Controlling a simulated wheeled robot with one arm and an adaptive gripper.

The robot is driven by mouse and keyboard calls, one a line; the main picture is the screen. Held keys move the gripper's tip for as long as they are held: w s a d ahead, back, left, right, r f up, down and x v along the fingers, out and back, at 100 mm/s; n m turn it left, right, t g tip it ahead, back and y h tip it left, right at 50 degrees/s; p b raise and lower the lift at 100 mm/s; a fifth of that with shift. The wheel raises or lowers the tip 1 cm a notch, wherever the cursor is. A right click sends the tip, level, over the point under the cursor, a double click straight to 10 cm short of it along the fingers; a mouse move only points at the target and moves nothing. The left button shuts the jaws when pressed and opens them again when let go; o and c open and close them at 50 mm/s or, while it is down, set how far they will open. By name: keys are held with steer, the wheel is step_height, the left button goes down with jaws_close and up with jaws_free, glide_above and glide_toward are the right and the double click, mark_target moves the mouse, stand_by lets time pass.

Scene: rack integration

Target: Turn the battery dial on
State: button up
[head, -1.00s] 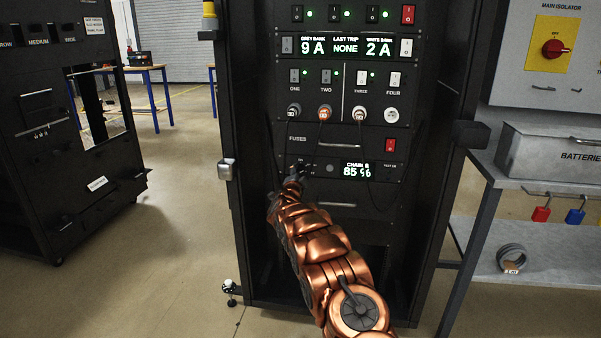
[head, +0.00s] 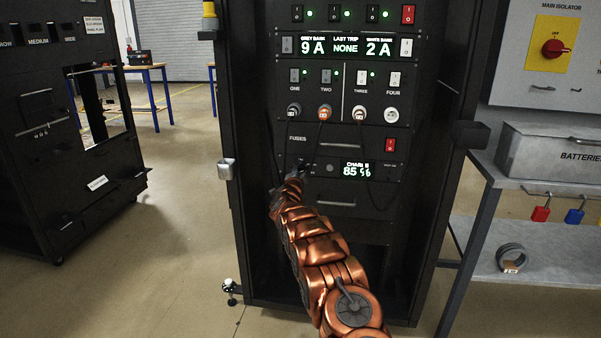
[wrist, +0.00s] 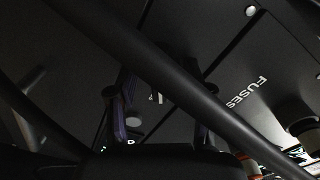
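The battery panel (head: 385,178) is the black strip low in the rack, with a lit display (head: 356,170) reading 85 %. My gripper (head: 300,168) is at the left end of this panel, close to its face, and covers the spot where a dial may sit. I cannot make out the dial or its setting. In the wrist view two dark fingers (wrist: 160,118) stand apart against the black panel face. A small grey round part (wrist: 134,122) shows beside the left finger. Whether anything dark is held between the fingers is too dim to tell.
The FUSES panel (head: 325,140) with a handle is just above my gripper; its lettering also shows in the wrist view (wrist: 246,92). Sockets with plugged cables (head: 325,112) are higher up, and a thin cable hangs down. A bench with a batteries box (head: 550,150) is at right.

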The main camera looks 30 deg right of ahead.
steer(key=c, duration=0.8)
steer(key=shift+o, duration=0.2)
steer(key=shift+r+p, duration=0.1)
steer(key=shift+p, duration=0.2)
steer(key=n+p, duration=0.2)
steer(key=p, duration=0.1)
steer(key=shift+a+r+n, duration=0.15)
steer(key=shift+r+n, duration=0.1)
steer(key=shift+n, duration=0.15)
steer(key=n+p, duration=0.3)
steer(key=p, duration=0.1)
steer(key=shift+w, duration=0.1)
steer(key=n+p, duration=0.2)
steer(key=n, duration=0.1)
steer(key=shift+f+p, duration=0.15)
steer(key=shift+p, duration=0.15)
steer(key=shift+n+p, duration=0.5)
steer(key=shift+n, duration=0.5)
steer(key=shift+f+n, duration=0.1)
steer(key=shift+n, duration=0.5)
